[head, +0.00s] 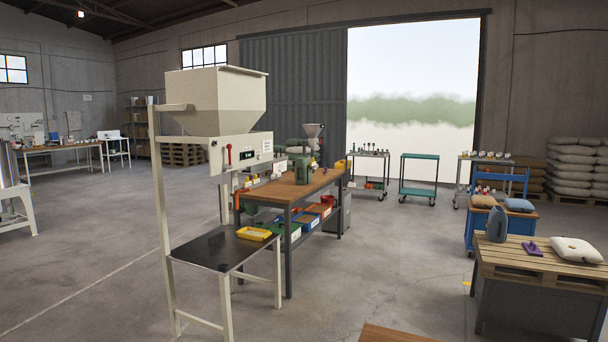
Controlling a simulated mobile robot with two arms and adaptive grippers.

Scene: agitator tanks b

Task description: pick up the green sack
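I see no sack that is clearly green. A tan sack (483,201) and a blue sack (519,205) lie on a blue cart at the right. A white sack (577,250) lies on the wooden slatted top at the lower right. A small grey-green shape (297,144) shows behind the hopper machine; it is too small to tell what it is. Neither of my grippers is in view.
A hopper machine (216,100) with a dark low table (205,252) stands left of centre. Behind it is a wooden workbench (290,190) with bins. Open floor (400,260) lies between workbench and slatted top.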

